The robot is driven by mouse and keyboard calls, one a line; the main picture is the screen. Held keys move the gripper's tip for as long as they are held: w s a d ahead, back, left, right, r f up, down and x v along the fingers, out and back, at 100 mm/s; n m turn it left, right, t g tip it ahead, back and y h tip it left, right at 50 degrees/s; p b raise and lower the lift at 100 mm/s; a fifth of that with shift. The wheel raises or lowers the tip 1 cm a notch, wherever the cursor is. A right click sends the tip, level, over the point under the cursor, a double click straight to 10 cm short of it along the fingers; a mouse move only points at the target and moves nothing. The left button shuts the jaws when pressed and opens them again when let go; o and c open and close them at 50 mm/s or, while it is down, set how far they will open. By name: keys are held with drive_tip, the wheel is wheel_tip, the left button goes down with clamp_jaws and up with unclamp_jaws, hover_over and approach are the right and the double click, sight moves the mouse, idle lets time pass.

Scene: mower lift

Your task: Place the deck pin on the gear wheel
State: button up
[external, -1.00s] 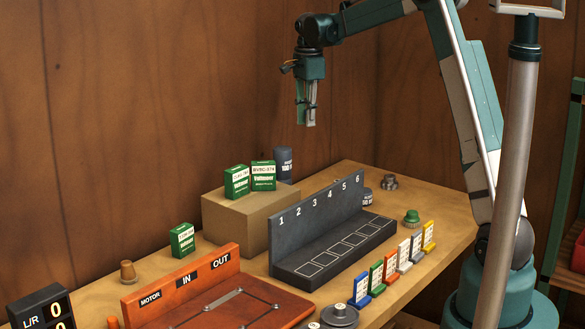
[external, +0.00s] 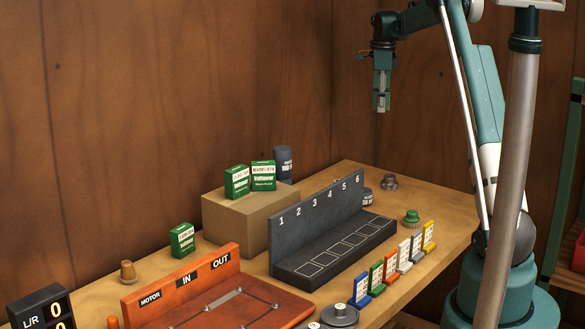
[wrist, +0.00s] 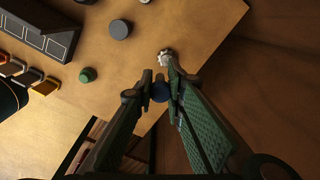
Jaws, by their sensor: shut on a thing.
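My gripper (external: 381,106) hangs high above the right end of the bench, pointing down. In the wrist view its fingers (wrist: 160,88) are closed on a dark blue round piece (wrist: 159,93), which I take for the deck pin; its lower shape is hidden. In the external view the held piece is too small to make out. A small grey metal piece with a notched rim, apparently the gear wheel (external: 389,182), stands on the far right of the bench. In the wrist view the gear wheel (wrist: 166,57) lies just beyond the fingertips, well below them.
A green knob (external: 411,217) and a dark can (wrist: 120,29) stand near the gear wheel. A numbered dark rack (external: 320,240) and a row of coloured tags (external: 391,266) are to the left. Bare bench surrounds the gear wheel; the bench edge is close.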

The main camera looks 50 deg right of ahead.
drive_tip(key=m, duration=0.1)
hover_over(390, 176)
wheel_tip(390, 176, down, 15)
drive_tip(key=shift+r, duration=0.2)
drive_tip(key=shift+d, duration=0.1)
drive_tip(key=shift+f, duration=3.1)
drive_tip(key=shift+f, duration=1.85)
drive_tip(key=shift+f, duration=0.2)
